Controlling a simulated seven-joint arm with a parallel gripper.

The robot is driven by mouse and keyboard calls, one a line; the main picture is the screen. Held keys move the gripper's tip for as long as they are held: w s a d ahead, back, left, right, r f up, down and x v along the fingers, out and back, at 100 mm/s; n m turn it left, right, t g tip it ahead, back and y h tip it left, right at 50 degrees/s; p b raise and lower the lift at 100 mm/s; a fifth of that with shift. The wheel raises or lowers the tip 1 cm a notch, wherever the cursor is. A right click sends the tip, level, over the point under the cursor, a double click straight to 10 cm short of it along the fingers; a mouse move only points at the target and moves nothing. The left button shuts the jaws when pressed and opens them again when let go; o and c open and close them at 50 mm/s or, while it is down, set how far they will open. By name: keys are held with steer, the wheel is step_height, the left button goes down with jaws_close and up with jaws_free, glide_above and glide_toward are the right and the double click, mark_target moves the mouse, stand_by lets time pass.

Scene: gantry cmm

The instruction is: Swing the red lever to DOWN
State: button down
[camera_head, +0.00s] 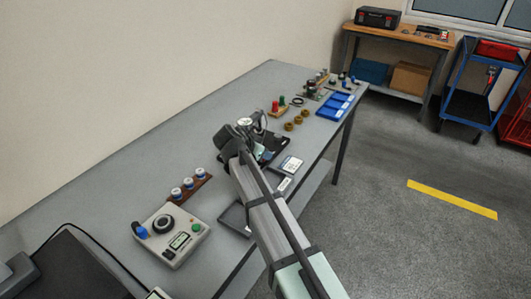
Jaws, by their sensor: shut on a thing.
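My arm reaches over the grey workbench (130,178) from the lower right. My gripper (262,122) is at the middle of the bench, small and partly hidden behind my wrist. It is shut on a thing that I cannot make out. I cannot pick out the red lever for certain; my wrist and gripper may hide it. A small red upright piece (275,106) stands beside a green one (283,101) on a wooden block, just beyond my gripper. Whether it touches my gripper is not clear.
A control box (172,236) with a dial and several blue-and-white capped pieces (188,183) stand at the near left. Brass rings (297,120) and a blue tray (335,105) lie farther along. A dark tray (270,148) sits beside my wrist. A wall bounds the left side.

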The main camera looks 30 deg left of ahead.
steer(key=shift+s+a+f+m+h, duration=0.15)
steer(key=shift+s+a+m+h, duration=0.05)
steer(key=shift+m+h, duration=0.35)
steer(key=shift+s+a+f+m+h, duration=0.1)
steer(key=shift+s+a+m+h, duration=0.05)
steer(key=shift+m+h, duration=0.4)
steer(key=shift+m+g, duration=0.3)
steer(key=c, duration=1)
jaws_free()
steer(key=shift+o, duration=0.3)
steer(key=shift+a, duration=0.15)
steer(key=shift+r, duration=0.1)
steer(key=shift+r, duration=0.1)
steer(key=v, duration=1.3)
steer(key=shift+s, duration=0.2)
